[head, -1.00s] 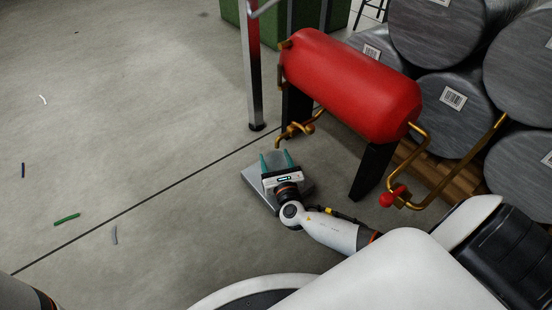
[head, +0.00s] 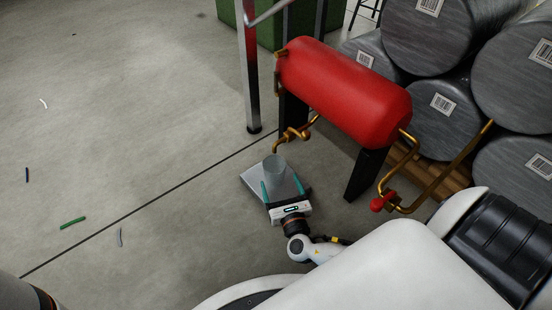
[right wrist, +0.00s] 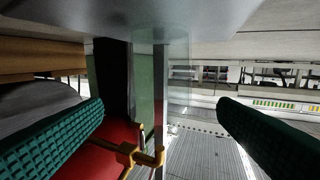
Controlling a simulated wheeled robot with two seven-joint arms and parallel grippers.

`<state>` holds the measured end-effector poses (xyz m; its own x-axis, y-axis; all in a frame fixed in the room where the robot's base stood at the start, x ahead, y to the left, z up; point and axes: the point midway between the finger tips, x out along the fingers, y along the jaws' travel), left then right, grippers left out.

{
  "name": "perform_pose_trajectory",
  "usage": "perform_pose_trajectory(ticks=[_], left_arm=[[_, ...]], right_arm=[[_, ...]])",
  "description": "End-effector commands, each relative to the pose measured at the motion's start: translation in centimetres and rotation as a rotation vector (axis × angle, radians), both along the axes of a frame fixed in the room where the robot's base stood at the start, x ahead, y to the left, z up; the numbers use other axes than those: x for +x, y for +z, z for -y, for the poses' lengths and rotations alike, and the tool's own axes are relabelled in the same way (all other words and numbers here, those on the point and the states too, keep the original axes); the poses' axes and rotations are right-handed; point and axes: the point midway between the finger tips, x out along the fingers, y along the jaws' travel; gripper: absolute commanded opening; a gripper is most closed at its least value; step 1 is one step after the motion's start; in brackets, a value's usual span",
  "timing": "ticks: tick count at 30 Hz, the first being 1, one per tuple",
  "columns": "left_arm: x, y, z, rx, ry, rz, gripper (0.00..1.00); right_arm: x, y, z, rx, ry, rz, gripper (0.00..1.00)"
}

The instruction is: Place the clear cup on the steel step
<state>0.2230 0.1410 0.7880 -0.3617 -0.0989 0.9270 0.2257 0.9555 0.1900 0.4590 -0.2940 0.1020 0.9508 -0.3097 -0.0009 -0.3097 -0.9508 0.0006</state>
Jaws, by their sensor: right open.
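The clear cup (head: 274,168) stands upright on the steel step (head: 254,180), a low grey slab on the floor. In the right wrist view, which looks upside down, the see-through cup (right wrist: 160,75) hangs below the grey step surface (right wrist: 200,16). My right gripper (head: 281,181) is open on the near side of the cup, low over the step. Its two green fingers are wide apart with nothing gripped, and the cup shows beyond them. My left gripper is not in view; only part of my left arm shows at the bottom left.
A red tank (head: 344,92) on black legs stands just right of the step, with brass pipes (head: 292,137) reaching near the cup. A metal post (head: 249,75) stands behind. Barcoded drums (head: 440,112) are stacked at the right. The floor at left is open, with small scraps.

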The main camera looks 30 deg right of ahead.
Motion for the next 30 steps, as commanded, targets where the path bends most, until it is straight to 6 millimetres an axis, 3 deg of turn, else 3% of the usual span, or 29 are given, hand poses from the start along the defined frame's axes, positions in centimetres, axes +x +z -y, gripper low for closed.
perform_pose_trajectory(ticks=[3,9,30], left_arm=[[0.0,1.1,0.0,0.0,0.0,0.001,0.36],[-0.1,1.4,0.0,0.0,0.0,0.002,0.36],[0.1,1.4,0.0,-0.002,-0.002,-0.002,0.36]], right_arm=[[-1.8,0.2,-0.6,0.0,0.0,-0.002,0.82],[-3.0,0.0,-1.0,0.001,0.0,0.0,0.82],[-3.0,0.0,-1.0,0.0,0.0,0.0,0.82]])
